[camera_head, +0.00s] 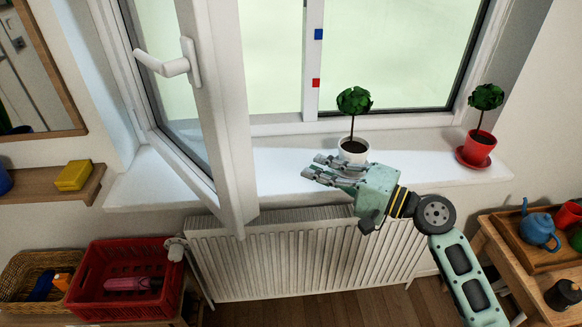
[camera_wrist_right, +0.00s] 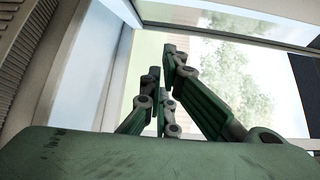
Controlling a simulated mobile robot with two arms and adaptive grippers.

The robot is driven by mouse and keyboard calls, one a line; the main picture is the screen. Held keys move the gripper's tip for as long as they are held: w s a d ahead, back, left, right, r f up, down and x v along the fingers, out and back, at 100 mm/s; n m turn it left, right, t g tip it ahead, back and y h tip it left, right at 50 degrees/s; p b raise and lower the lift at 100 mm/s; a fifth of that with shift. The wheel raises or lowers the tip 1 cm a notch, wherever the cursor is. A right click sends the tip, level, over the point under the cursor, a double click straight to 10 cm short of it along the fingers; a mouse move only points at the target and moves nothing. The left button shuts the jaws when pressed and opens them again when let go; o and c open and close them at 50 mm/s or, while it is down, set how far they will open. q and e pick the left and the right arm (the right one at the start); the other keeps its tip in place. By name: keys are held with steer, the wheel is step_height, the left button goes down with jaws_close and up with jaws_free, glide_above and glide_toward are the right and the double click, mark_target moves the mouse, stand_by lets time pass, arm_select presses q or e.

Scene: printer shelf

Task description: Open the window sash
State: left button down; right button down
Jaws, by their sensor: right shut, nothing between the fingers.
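The white window sash (camera_head: 222,110) stands swung inward into the room in the head view, hinged at the left, with its lower corner out past the sill. Its white handle (camera_head: 172,66) points left, roughly level. My right gripper (camera_head: 318,169) is to the right of the sash, apart from it, above the sill and in front of the white plant pot. Its fingers point left towards the sash and hold nothing. The right wrist view shows the fingers (camera_wrist_right: 163,85) against the bright window opening. My left gripper is not in view.
A plant in a white pot (camera_head: 354,151) and one in a red pot (camera_head: 480,148) stand on the white sill (camera_head: 280,182). A radiator (camera_head: 290,258) is below. A red crate (camera_head: 88,290) and basket stand at lower left. A tray with a blue teapot (camera_head: 538,228) is at right.

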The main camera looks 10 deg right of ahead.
steer(key=w+a+p, duration=0.3)
steer(key=a+p, duration=0.2)
steer(key=a, duration=0.5)
steer(key=shift+w+a, duration=0.2)
steer(key=shift+a, duration=0.15)
steer(key=shift+w, duration=0.1)
